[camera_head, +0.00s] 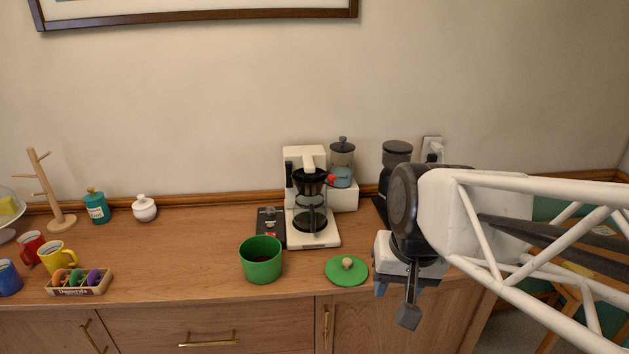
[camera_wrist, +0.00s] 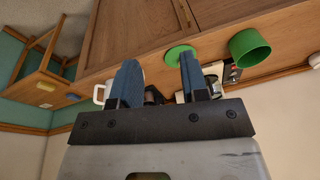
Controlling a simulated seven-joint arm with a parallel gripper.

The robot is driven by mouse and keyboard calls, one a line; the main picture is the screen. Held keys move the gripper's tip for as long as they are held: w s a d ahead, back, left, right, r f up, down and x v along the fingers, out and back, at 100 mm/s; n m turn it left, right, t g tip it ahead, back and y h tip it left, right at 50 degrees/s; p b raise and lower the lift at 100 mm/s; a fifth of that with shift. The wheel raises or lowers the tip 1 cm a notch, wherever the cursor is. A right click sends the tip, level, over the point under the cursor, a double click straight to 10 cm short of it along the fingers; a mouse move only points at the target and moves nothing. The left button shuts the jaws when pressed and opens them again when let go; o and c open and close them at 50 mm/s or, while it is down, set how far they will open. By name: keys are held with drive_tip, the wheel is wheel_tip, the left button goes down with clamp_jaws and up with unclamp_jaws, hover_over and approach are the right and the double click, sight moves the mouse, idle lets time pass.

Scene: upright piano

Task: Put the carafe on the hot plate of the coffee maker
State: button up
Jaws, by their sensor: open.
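The cream and black coffee maker (camera_head: 322,232) stands against the wall, right of the middle of the counter. A dark glass carafe (camera_head: 309,219) with a black handle shows inside it, below the black filter basket (camera_head: 307,181). It appears to rest on the hot plate, though contact is too small to confirm. The coffee maker also shows partly behind a finger in the wrist view (camera_wrist: 214,72). My gripper (camera_head: 402,287) is open and empty at the counter's front edge, right of the green lid. Its blue fingers show apart in the wrist view (camera_wrist: 158,62).
A green pot (camera_head: 261,260) and a green lid (camera_head: 347,271) lie in front of the coffee maker. A dark grinder (camera_head: 395,158) stands behind my arm. A white handled object (camera_wrist: 99,94) shows in the wrist view. Mugs and a small crate (camera_head: 80,284) are far left; the counter's left-middle is clear.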

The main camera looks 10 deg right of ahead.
drive_tip(key=s, duration=0.1)
drive_tip(key=s+n, duration=0.1)
drive_tip(key=s+n+h, duration=0.1)
drive_tip(key=shift+s+d+f+t, duration=0.3)
drive_tip(key=shift+s+d, duration=0.1)
